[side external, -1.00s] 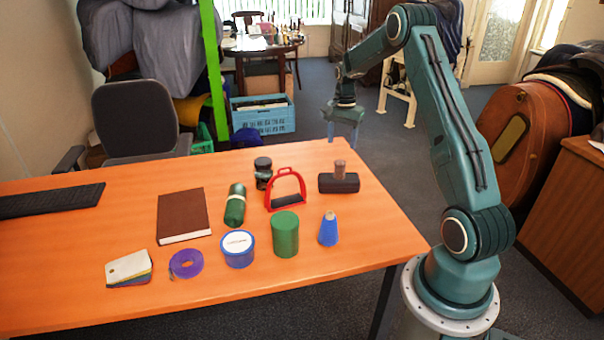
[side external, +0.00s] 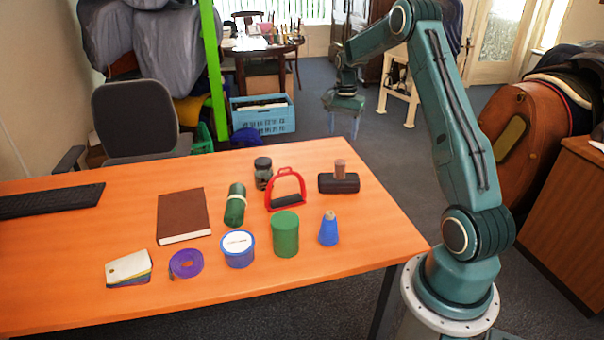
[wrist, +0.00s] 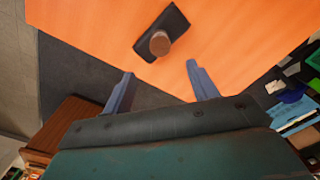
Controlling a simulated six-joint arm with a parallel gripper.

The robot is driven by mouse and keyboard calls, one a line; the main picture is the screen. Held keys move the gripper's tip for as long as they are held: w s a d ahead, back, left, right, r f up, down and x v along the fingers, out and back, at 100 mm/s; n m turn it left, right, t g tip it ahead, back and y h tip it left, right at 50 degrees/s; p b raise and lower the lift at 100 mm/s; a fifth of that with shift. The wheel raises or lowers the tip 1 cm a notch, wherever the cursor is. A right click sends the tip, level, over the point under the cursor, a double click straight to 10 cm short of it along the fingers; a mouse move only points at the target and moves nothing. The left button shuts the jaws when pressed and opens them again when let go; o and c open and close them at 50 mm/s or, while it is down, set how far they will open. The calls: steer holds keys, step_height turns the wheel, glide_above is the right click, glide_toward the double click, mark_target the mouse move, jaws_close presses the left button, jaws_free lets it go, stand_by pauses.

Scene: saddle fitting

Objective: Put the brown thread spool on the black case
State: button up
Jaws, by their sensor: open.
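The black case (side external: 338,184) lies near the right back part of the orange table. The brown thread spool (side external: 340,168) stands upright on top of it, touching it. In the wrist view the spool (wrist: 159,43) is seen from above on the black case (wrist: 176,22), beyond my fingertips. My gripper (side external: 343,134) is open and empty, in the air past the table's back edge. In the wrist view its two blue fingers (wrist: 160,72) are wide apart, with nothing between them.
A red stirrup (side external: 287,176), a dark jar (side external: 263,173), a green cylinder (side external: 285,236) and a blue cone spool (side external: 328,229) stand left of and in front of the case. A brown book (side external: 184,214) lies farther left. The table's right end is clear.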

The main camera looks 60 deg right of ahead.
steer(key=s+a+r+n+t+h, duration=0.15)
steer(key=a+r+n, duration=0.25)
steer(key=a+r, duration=0.55)
steer(key=s+a+r+n+t+y, duration=0.15)
steer(key=a+r+n, duration=0.4)
steer(key=a, duration=0.75)
steer(key=s+a+r+n+t, duration=0.1)
steer(key=s+a+n+t, duration=0.1)
steer(key=s+a+n, duration=0.6)
steer(key=s+a, duration=0.6)
steer(key=s, duration=0.4)
steer(key=shift+a+t, duration=0.3)
steer(key=shift+a, duration=0.1)
